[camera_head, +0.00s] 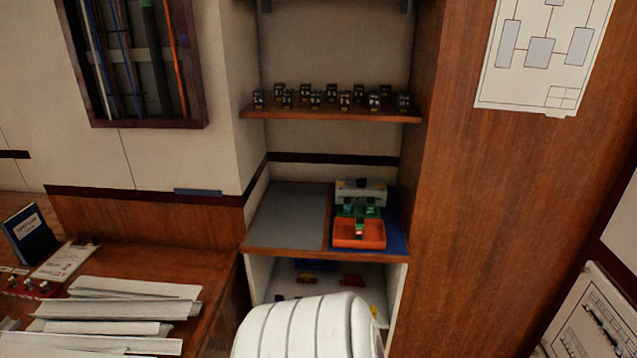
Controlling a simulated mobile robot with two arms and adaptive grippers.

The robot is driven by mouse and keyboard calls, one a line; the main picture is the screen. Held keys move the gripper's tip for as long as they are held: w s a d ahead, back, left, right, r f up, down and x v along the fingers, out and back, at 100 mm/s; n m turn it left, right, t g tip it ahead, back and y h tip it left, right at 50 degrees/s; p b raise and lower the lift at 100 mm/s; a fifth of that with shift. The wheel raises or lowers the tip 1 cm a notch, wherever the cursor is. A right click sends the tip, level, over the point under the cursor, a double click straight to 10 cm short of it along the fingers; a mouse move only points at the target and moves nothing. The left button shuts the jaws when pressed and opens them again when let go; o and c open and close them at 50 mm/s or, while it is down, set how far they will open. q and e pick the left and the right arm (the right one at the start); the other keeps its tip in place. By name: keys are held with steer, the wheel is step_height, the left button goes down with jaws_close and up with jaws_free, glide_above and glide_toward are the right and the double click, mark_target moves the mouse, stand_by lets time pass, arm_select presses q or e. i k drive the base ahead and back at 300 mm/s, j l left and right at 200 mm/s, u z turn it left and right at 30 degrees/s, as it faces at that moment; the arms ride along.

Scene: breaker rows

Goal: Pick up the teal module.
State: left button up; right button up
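Small green and teal-looking modules sit on the lower shelf, between a grey box (361,191) and an orange tray (372,238). One teal-looking module (347,210) is at the left of this group. Another similar one (372,210) is just right of it. They are too small for me to tell which is the teal module. A small green and red piece (359,230) is at the orange tray. Neither of my grippers shows in the head view.
A grey mat (288,217) lies clear on the shelf's left side; a blue mat (396,236) is under the tray. The upper shelf (330,114) holds several small dark modules. Side walls enclose the shelves.

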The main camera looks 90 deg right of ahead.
mark_target(348, 200)
steer(key=l+z, duration=0.35)
steer(key=i+l+z, duration=0.15)
steer(key=l+z, duration=0.25)
steer(key=l, duration=0.15)
